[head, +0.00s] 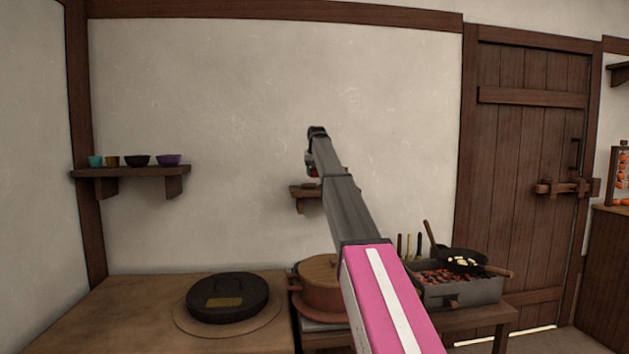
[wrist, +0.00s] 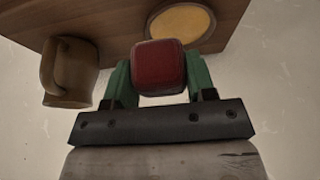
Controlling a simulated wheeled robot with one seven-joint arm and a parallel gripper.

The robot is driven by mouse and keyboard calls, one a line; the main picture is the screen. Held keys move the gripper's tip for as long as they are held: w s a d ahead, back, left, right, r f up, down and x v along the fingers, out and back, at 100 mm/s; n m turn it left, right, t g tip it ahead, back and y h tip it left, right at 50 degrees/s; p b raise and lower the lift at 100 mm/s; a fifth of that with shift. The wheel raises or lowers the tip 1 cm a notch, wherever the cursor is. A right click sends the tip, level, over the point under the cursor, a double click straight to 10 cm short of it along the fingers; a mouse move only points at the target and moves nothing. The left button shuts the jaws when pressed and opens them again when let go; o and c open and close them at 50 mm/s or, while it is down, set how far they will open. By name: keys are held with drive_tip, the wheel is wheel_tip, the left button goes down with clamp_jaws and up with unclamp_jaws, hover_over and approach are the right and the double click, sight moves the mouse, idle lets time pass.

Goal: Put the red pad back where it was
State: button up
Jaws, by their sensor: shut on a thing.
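The red pad (wrist: 158,67) is a small block with rounded edges. In the wrist view my gripper (wrist: 158,78) is shut on it, one green finger at each side. In the head view my gripper (head: 312,163) is at the far end of my raised arm, by the wall, with a bit of red (head: 314,173) showing. It is just above a small wall shelf (head: 300,191), partly hidden by my arm. In the wrist view a wooden shelf (wrist: 110,18) lies beyond the pad. Whether the pad touches it I cannot tell.
On that shelf are a brown mug (wrist: 72,72) at left and a round dish with a yellow top (wrist: 181,24) just behind the pad. Below stand a wooden-lidded tub (head: 316,283), a brazier of coals (head: 455,285) and a black lidded pan (head: 227,298). A left shelf (head: 130,172) holds several bowls.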

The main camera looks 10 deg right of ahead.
drive_tip(key=shift+s+f, duration=0.1)
drive_tip(key=shift+f, duration=1.65)
drive_tip(key=o, duration=0.9)
drive_tip(key=shift+f, duration=0.1)
drive_tip(key=shift+r, duration=0.2)
